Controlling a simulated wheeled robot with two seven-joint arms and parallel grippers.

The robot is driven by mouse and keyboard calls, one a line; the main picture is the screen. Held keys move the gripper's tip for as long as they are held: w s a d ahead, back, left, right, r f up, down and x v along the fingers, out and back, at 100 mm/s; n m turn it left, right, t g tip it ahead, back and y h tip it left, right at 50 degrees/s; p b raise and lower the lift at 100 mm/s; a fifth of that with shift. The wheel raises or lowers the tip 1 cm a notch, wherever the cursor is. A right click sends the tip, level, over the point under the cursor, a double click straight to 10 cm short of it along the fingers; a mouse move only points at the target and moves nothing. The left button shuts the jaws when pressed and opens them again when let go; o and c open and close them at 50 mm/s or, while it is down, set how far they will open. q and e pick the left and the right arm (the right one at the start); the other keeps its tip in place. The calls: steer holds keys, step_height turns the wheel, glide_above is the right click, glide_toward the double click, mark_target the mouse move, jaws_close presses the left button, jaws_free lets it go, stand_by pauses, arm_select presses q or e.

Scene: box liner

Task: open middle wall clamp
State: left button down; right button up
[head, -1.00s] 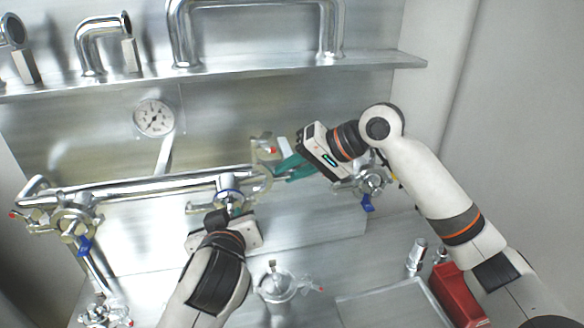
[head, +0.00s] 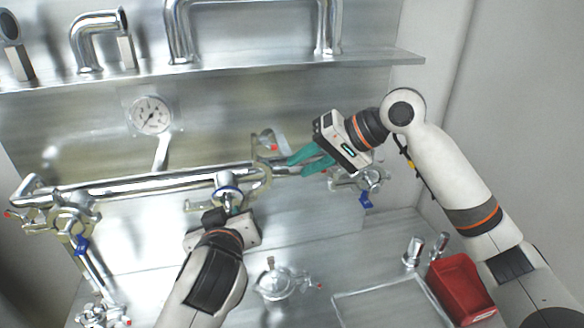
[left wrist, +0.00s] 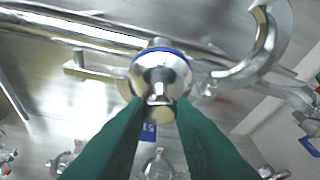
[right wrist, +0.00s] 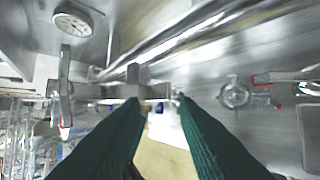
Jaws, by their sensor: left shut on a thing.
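The middle wall clamp (head: 264,181) hangs at the middle pipe outlet. Its curved half is swung out to the right, and the left wrist view shows this open hook-shaped half (left wrist: 268,55). The outlet has a blue ring (left wrist: 172,49) with a steel fitting (left wrist: 160,75) below it. My left gripper (left wrist: 160,112) is shut on this fitting from below; in the head view its fingertips are largely hidden. My right gripper (head: 297,165) is open, its teal fingers apart just right of the clamp. Nothing shows between them.
A horizontal pipe (head: 140,184) runs along the wall, with a left clamp (head: 70,222) and a right clamp (head: 372,181). A gauge (head: 151,115) sits above, under a shelf (head: 250,72). A red bin (head: 462,287) and a lidded vessel (head: 272,281) stand on the bench.

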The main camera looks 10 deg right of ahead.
steer(key=v, duration=0.8)
steer(key=shift+d, duration=0.25)
